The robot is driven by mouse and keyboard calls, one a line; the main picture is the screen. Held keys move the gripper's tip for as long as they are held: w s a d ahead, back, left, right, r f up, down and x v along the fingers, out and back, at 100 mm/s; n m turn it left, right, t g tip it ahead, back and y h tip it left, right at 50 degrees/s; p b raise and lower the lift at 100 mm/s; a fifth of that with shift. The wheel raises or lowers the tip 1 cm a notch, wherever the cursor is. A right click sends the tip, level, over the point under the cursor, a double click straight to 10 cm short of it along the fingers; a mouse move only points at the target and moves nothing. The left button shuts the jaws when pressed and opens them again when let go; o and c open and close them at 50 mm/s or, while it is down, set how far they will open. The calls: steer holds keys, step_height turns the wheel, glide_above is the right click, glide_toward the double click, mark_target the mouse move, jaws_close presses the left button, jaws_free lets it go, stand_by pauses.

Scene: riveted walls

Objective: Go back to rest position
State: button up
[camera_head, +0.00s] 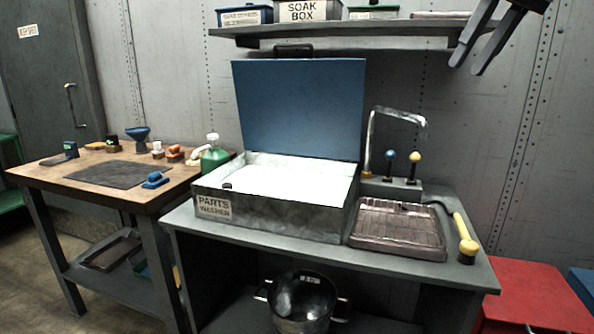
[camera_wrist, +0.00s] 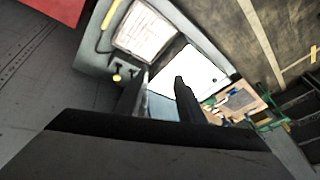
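My gripper (camera_head: 466,66) hangs in the top right corner of the head view, in front of the shelf's right end. Its two dark fingers are apart with nothing between them, and it is high above the bench. In the wrist view a dark finger (camera_wrist: 184,95) points over the parts washer (camera_wrist: 158,76), whose white inside shows beyond it. The parts washer (camera_head: 275,222) stands on the grey bench with its blue lid (camera_head: 300,110) raised.
A faucet (camera_head: 398,112), a ribbed metal tray (camera_head: 398,228) and a yellow-handled brush (camera_head: 464,234) are right of the washer. A wooden table (camera_head: 62,177) with small tools is at left. A wall shelf (camera_head: 345,30) holds labelled bins. A red box (camera_head: 535,290) stands low at right.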

steer(key=s+a+f+h, duration=0.1)
steer(key=s+f, duration=0.5)
steer(key=f, duration=1)
steer(key=s+a+f+m+h, duration=0.1)
steer(key=s+f, duration=0.5)
steer(key=f, duration=1.1)
steer(key=s+a+f+m+t+h, duration=0.1)
steer(key=s+f, duration=0.5)
steer(key=f, duration=1)
steer(key=shift+s+f, duration=0.25)
steer(key=shift+s, duration=0.1)
